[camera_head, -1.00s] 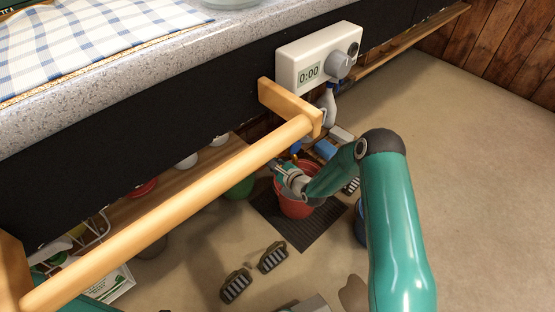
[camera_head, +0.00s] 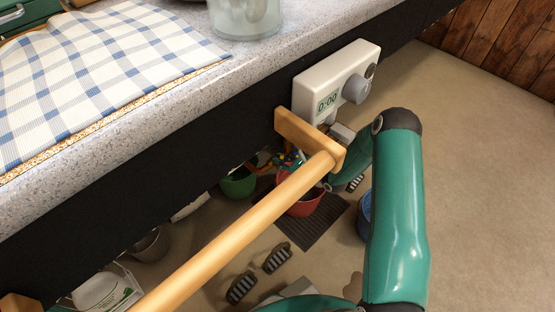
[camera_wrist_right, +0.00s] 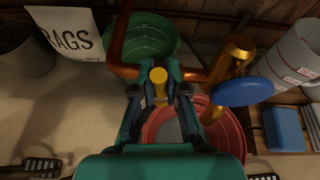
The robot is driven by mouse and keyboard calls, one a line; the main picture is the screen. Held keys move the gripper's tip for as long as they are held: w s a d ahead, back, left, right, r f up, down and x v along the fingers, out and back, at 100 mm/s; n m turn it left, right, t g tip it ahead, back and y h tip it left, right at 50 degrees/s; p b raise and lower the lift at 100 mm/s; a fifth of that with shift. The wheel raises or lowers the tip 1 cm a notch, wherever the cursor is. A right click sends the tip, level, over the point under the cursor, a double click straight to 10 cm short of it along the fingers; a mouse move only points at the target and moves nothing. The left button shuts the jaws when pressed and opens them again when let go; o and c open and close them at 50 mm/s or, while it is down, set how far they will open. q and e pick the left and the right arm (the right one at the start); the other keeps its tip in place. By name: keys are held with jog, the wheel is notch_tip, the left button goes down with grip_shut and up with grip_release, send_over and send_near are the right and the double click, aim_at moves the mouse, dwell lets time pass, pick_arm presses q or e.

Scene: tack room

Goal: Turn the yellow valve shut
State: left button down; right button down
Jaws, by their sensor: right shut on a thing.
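The yellow valve (camera_wrist_right: 160,88) shows in the right wrist view as a short yellow handle end between my fingers. My right gripper (camera_wrist_right: 160,72) is shut on it, one finger on each side. A copper pipe (camera_wrist_right: 122,45) runs just beyond the fingertips and joins a brass-coloured upright part (camera_wrist_right: 232,58). A blue round handle (camera_wrist_right: 243,92) sits to the right, apart from my fingers. In the head view my right arm reaches down under the counter, and the wooden rail and counter hide most of the gripper. The valve's angle is hard to tell. My left gripper is out of view.
A wooden rail (camera_head: 235,235) crosses in front of the counter, close to my right arm. A white timer box (camera_head: 325,90) hangs on the counter's front. A red bucket (camera_wrist_right: 228,133) and a green bucket (camera_wrist_right: 150,32) stand below the pipe. Open floor lies to the right.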

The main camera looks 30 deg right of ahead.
jog(key=shift+a+r, duration=0.1)
jog(key=shift+a, duration=0.05)
jog(key=c, duration=1.2)
grip_release()
jog(key=shift+w, duration=0.1)
jog(key=shift+s+d, duration=0.2)
jog(key=shift+s, duration=0.2)
jog(key=v, duration=1.1)
jog(key=shift+s, duration=0.2)
